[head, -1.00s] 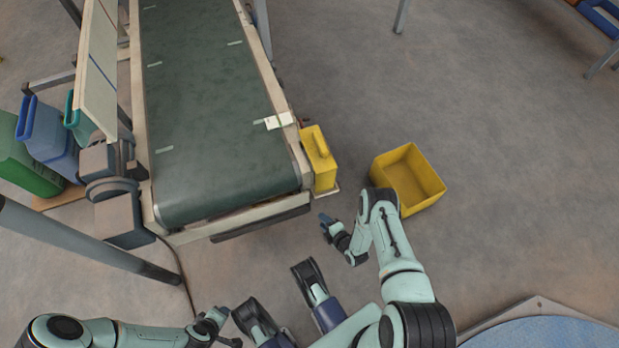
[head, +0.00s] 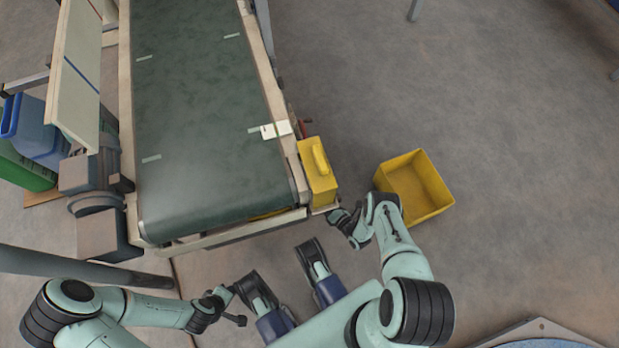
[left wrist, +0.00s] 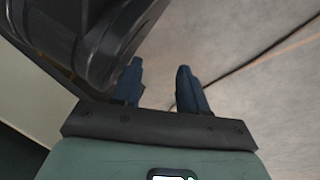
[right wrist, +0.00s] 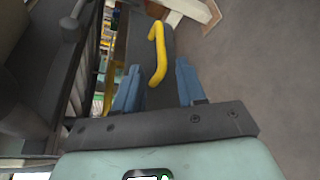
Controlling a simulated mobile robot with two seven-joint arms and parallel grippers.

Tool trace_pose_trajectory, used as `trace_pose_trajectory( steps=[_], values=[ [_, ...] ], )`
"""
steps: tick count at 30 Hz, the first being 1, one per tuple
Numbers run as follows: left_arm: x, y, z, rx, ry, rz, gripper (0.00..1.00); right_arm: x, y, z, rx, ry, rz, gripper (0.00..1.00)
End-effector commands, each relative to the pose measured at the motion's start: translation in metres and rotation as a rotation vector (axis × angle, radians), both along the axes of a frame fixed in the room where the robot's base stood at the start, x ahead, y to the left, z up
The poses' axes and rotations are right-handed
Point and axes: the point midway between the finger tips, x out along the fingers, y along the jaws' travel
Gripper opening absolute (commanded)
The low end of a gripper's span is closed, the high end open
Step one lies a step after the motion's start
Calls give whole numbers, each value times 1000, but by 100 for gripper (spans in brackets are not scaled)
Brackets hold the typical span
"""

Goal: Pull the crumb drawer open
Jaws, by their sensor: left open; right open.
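In the right wrist view a yellow bar handle (right wrist: 158,52) stands on a dark grey front, which looks like the crumb drawer (right wrist: 150,92). My right gripper (right wrist: 157,82) is open, and the handle lies ahead of and partly between its fingers in the picture. I cannot tell whether they touch. In the head view my right gripper (head: 336,216) is at the conveyor's near right corner, below the yellow box; the drawer is not clearly visible there. My left gripper (head: 236,304) is open and empty, low at the left. Its fingers (left wrist: 158,85) show apart in the left wrist view.
The green conveyor belt (head: 205,120) fills the upper left. A yellow box (head: 316,172) is fixed at its right corner. A grey post (head: 60,262) crosses at left.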

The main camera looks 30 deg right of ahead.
Motion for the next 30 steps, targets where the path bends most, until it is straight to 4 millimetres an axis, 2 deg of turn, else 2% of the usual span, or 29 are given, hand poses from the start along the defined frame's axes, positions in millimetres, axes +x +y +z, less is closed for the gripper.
trace_pose_trajectory(
  steps=[1, 6, 12, 18, 27, 29, 30],
  values=[
    [-9, 1, -11, -1, 30, 3, 43, 12, 1, -5, -1, -4, 0, 40],
    [-38, 5, -32, -7, 127, 10, 43, 48, 5, -13, 0, -3, -1, 40],
    [-67, 9, -47, -14, 225, 20, 43, 80, 8, -19, 1, -2, -1, 40],
    [-82, 10, -52, -17, 274, 26, 43, 94, 10, -22, 0, 0, 0, 40],
    [-84, 11, -52, -18, 280, 25, 43, 96, 10, -22, 1, 1, -1, 40],
    [-84, 11, -52, -18, 280, 25, 43, 96, 10, -22, 1, 1, -1, 24],
    [-84, 11, -52, -18, 280, 25, 43, 96, 10, -21, 1, 1, -1, 11]
  ],
)
